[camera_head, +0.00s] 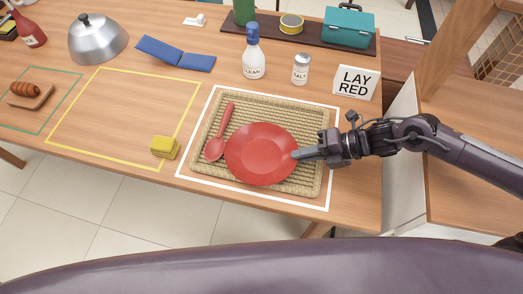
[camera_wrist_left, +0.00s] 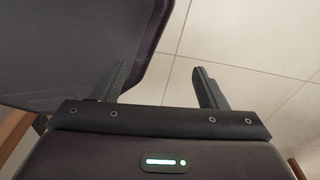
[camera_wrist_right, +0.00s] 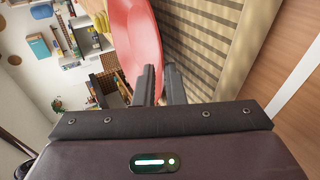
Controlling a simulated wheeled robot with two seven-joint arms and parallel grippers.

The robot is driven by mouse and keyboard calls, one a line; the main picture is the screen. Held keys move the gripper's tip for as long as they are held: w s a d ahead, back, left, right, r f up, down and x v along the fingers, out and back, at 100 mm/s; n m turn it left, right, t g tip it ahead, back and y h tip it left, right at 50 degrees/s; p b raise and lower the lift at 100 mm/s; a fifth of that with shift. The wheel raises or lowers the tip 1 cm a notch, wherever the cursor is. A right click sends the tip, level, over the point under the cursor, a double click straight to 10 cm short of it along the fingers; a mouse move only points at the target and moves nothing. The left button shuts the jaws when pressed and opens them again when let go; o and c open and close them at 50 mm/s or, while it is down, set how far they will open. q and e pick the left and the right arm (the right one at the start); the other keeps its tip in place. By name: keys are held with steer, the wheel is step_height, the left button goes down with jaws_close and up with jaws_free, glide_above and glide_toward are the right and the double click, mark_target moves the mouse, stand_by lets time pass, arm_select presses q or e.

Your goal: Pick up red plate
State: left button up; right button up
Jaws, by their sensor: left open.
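The red plate (camera_head: 260,150) is over the woven tray (camera_head: 318,122), inside the white outline; I cannot tell whether it still touches the tray. My right gripper (camera_head: 299,154) comes in from the right at the plate's right rim. In the right wrist view the plate (camera_wrist_right: 135,40) runs down to the narrow gap between the fingers (camera_wrist_right: 161,75), which are shut on its rim. A red spoon (camera_head: 216,147) lies on the tray, left of the plate. My left gripper (camera_wrist_left: 163,75) is open and empty above the tiled floor, out of the head view.
A yellow block (camera_head: 165,147) lies left of the tray. A white bottle with blue cap (camera_head: 253,60), a salt shaker (camera_head: 300,68) and a "LAY RED" sign (camera_head: 356,82) stand behind. A blue folded stand (camera_head: 176,54) and metal dome (camera_head: 97,40) are farther left. The yellow outlined area is mostly clear.

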steer(key=shift+x, duration=0.8)
jaws_close()
arm_select(q)
steer(key=shift+s+a, duration=0.15)
steer(key=shift+s, duration=0.4)
steer(key=shift+w, duration=0.1)
arm_select(e)
steer(key=shift+r, duration=0.15)
